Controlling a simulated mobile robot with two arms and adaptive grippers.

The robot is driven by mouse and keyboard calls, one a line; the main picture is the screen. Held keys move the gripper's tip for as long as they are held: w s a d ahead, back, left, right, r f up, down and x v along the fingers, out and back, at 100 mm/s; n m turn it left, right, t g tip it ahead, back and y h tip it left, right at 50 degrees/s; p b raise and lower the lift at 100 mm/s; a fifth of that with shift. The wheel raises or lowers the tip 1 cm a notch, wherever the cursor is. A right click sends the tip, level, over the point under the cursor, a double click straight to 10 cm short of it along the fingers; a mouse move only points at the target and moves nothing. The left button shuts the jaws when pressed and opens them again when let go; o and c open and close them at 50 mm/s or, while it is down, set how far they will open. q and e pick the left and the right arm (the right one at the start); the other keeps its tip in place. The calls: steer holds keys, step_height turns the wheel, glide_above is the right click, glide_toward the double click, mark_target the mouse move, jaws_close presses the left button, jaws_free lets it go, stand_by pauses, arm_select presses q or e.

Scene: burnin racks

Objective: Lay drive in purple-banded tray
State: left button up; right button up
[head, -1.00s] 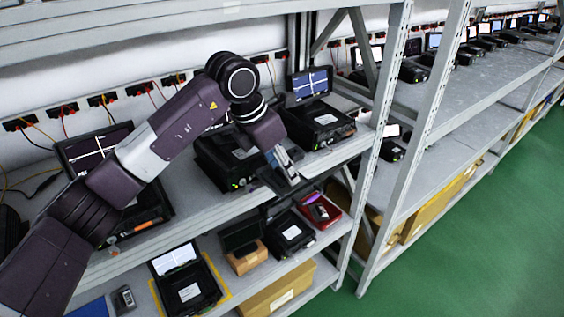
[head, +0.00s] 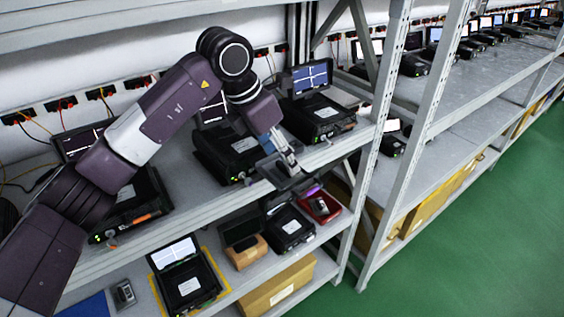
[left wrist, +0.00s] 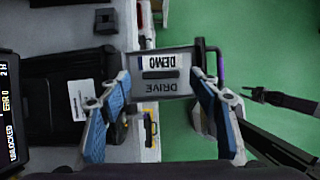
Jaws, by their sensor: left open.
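My left gripper (head: 291,166) is open above the front edge of the upper shelf. Its two blue-padded fingers (left wrist: 163,95) stand far apart in the left wrist view. A dark tray (head: 283,180) lies under the fingertips at the shelf's front. A purple strip (head: 311,190) shows at its outer side. In the left wrist view a grey tray-like frame (left wrist: 133,88) with purple (left wrist: 218,62) at its right sits beyond the fingers. A white DEMO label (left wrist: 158,61) and the word DRIVE show on it. I cannot clearly separate the drive from the tray. My right gripper is out of view.
Black test units (head: 320,116) with screens line the upper shelf close to the arm. The lower shelf holds a red tray (head: 328,216), a black case (head: 188,289) and a small meter (head: 123,294). A rack post (head: 378,125) stands right of the gripper. Green floor (head: 480,240) is clear.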

arm_select(q)
steer(key=b+v, duration=0.2)
steer(key=v, duration=0.7)
steer(key=shift+r, duration=0.35)
steer(key=shift+s+f, duration=0.1)
